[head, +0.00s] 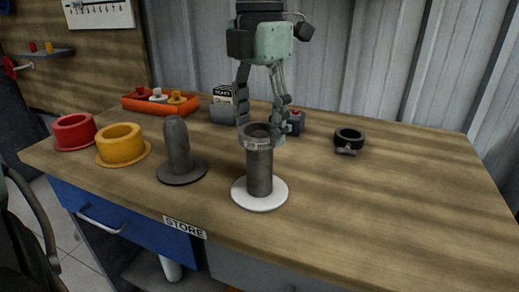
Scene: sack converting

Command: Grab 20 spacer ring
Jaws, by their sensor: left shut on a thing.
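The grey spacer ring (258,143), with a small label that seems to read 20, is at the top of a grey post (260,174) on a white round base (260,198). My left gripper (260,132) comes down from above and is shut on this ring, one finger on each side. The ring's open top faces up and looks dark inside. I cannot tell whether the ring is around the post's top or just above it. My right gripper is not in view.
A dark round-topped post (178,145) stands left of the ring. Red (74,132) and yellow (121,144) rings sit farther left. An orange tray (130,103) with knobs lies behind. A black ring clamp (349,139) lies right. The wooden bench (410,205) is clear at right.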

